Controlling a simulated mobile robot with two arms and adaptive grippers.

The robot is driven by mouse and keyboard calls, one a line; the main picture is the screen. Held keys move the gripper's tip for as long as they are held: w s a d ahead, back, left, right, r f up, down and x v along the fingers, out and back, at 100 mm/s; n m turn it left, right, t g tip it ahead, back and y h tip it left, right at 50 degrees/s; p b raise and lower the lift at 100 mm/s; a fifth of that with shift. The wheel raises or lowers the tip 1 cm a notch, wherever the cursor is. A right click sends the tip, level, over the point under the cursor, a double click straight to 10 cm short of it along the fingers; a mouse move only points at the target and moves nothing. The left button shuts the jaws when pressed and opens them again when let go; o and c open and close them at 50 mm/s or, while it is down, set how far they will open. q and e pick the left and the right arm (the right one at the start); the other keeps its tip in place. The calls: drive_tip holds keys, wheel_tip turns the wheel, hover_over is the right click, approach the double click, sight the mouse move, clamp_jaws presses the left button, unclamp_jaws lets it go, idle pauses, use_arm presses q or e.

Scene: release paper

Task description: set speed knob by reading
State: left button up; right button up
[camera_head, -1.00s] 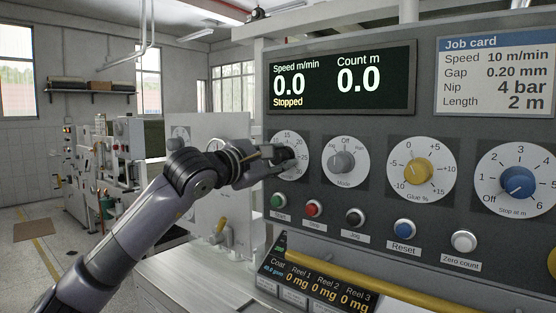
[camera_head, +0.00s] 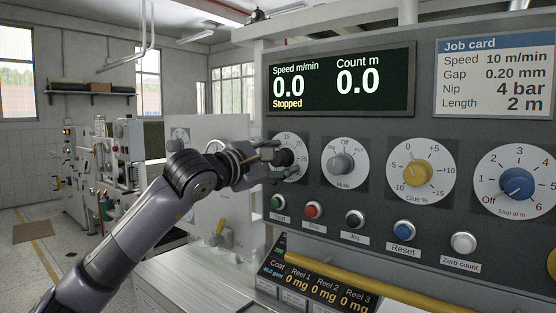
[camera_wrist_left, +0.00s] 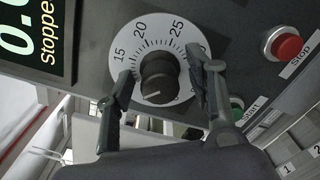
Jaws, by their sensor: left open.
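The speed knob (camera_head: 284,157) is black on a white dial marked in steps such as 15, 20 and 25. In the left wrist view the knob (camera_wrist_left: 158,80) sits between the two fingers of my left gripper (camera_wrist_left: 160,88), with a gap on each side. My left gripper (camera_head: 277,156) is open at the dial in the head view and hides part of its left side. The display (camera_head: 340,82) reads speed 0.0, count 0.0 and Stopped. The job card (camera_head: 494,75) gives speed 10 m/min. My right gripper does not show.
To the right are the grey mode knob (camera_head: 343,163), yellow glue knob (camera_head: 416,172) and blue stop knob (camera_head: 517,182). Below them are the green start button (camera_head: 278,202), red stop button (camera_head: 313,209) and others. A yellow bar (camera_head: 370,278) runs in front of the panel's lower part.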

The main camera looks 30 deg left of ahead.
use_arm(q)
drive_tip(key=s, duration=1.2)
drive_tip(key=shift+a, duration=0.45)
